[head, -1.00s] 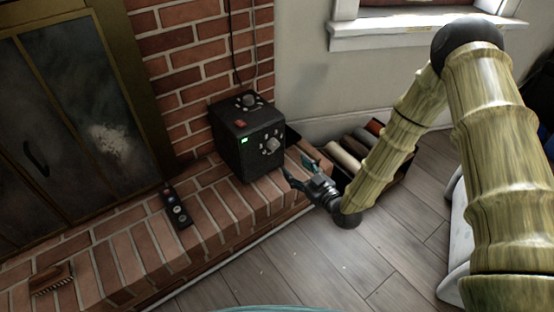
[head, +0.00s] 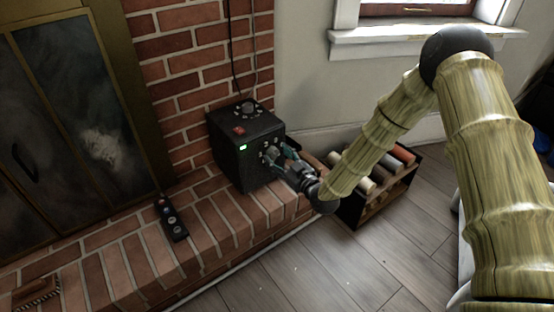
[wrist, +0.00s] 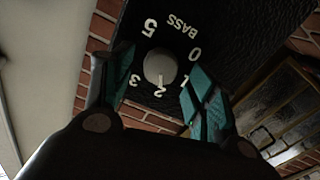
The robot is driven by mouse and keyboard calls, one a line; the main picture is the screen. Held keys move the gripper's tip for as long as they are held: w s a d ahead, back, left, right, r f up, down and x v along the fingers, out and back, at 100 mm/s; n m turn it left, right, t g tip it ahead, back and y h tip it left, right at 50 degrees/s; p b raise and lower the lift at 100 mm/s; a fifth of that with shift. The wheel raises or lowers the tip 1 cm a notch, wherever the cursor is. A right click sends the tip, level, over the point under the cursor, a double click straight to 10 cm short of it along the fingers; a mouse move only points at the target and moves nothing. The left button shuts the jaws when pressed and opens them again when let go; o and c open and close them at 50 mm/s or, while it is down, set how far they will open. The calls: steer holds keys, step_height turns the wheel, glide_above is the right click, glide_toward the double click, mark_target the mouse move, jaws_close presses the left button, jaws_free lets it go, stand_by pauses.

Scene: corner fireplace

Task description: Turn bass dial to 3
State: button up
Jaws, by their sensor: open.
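The black box (head: 228,152) with a green light stands on the brick hearth. In the wrist view its front face carries a round pale grey bass dial (wrist: 160,64), ringed by the printed numbers 0, 1, 2, 3 and 5, with BASS above. A small mark on the dial's lower edge appears to point near 2. My gripper (head: 281,157) is at that face; its teal fingers (wrist: 162,88) are open, one on each side of the dial. I cannot tell whether they touch it. The left finger covers the spot between 3 and 5.
A second knob (head: 247,107) and a red switch (head: 239,130) are on the box's top. A black remote-like strip (head: 172,219) lies on the hearth. A low rack with rolls (head: 381,177) stands right of my gripper. The wood floor in front is clear.

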steer(key=shift+w+a, duration=0.35)
steer(key=shift+w, duration=0.15)
steer(key=c, duration=1)
steer(key=shift+c, duration=0.2)
steer(key=shift+r+m+p, duration=0.15)
steer(key=shift+m+p, duration=0.55)
steer(key=m+p, duration=0.2)
steer(key=m, duration=0.1)
steer(key=shift+d, duration=0.1)
steer(key=m+p, duration=0.2)
steer(key=m, duration=0.4)
steer(key=shift+f, duration=0.2)
steer(key=shift+p, duration=0.3)
